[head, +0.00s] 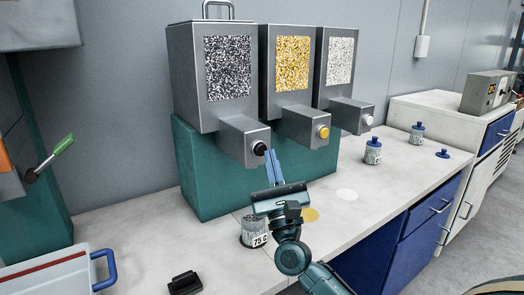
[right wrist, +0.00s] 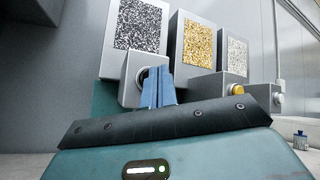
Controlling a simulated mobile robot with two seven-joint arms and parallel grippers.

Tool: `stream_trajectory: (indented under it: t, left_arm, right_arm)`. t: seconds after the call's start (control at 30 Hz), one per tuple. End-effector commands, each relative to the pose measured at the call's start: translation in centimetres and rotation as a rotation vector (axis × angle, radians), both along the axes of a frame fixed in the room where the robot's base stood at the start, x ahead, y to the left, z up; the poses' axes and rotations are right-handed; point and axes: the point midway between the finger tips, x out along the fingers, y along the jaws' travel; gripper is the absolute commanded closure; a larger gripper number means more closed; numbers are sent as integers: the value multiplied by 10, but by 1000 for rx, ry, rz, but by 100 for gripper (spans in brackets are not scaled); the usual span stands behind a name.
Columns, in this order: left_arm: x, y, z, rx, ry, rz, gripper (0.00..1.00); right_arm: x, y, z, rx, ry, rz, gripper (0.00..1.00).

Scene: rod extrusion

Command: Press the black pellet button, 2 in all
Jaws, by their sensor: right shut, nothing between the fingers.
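The black pellet button (head: 259,148) is a round black knob on the front of the grey spout of the left dispenser (head: 188,75), whose window shows black and white pellets. My right gripper (head: 273,153) is shut and empty, its blue fingers pointing up just right of and in front of the button. In the right wrist view, the fingertips (right wrist: 158,68) partly cover the button (right wrist: 141,75), which shows at their left edge. I cannot tell whether they touch it. My left gripper is not in view.
A yellow button (head: 323,132) and a white button (head: 368,120) are on the neighbouring dispensers. A jar of pellets (head: 253,232) stands on the counter below the black button, beside my right arm. A blue-lidded jar (head: 373,151) stands farther right. A blue-handled tray (head: 50,275) lies at the left.

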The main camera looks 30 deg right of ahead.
Motion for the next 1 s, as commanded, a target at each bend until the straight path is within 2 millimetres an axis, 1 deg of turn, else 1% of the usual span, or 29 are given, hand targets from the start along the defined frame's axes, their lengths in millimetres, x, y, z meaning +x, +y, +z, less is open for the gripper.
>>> stream_trajectory:
  t: [0.4,0.5,0.63,1.0]
  left_arm:
    - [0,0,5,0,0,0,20]
    - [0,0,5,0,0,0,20]
    - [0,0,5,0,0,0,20]
    - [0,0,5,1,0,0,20]
  right_arm:
    - [-39,-3,0,-1,2,0,100]
    - [-46,-4,0,-1,1,0,100]
    - [-49,-4,0,-1,1,0,100]
    - [-49,-4,0,0,0,0,100]
